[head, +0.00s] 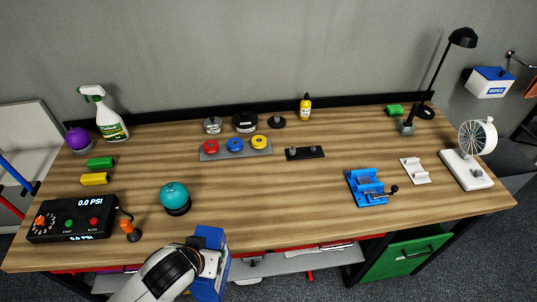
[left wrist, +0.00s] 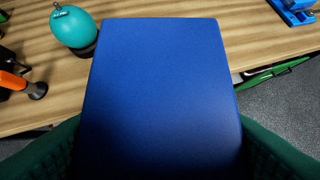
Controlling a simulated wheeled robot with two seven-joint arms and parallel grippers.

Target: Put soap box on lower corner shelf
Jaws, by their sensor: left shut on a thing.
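A blue box (head: 210,238), which I take to be the soap box, is at the front edge of the workbench in the head view. My left gripper (head: 211,264) is shut on it. In the left wrist view the blue box (left wrist: 160,85) fills the middle, between green finger pads at both lower sides. The box appears in front of the bench edge; its exact height is hard to tell. A grey shelf (head: 310,262) shows below the bench top, partly hidden by the bench; I cannot tell whether it is the lower corner shelf. My right gripper is not in view.
The workbench (head: 285,205) holds a teal ball (head: 174,194) on a dark base, a control box (head: 70,218), a spray bottle (head: 112,118), a blue vise (head: 368,187) and a fan (head: 475,145). A green drawer (head: 405,255) stands below right. The bench's front middle is clear.

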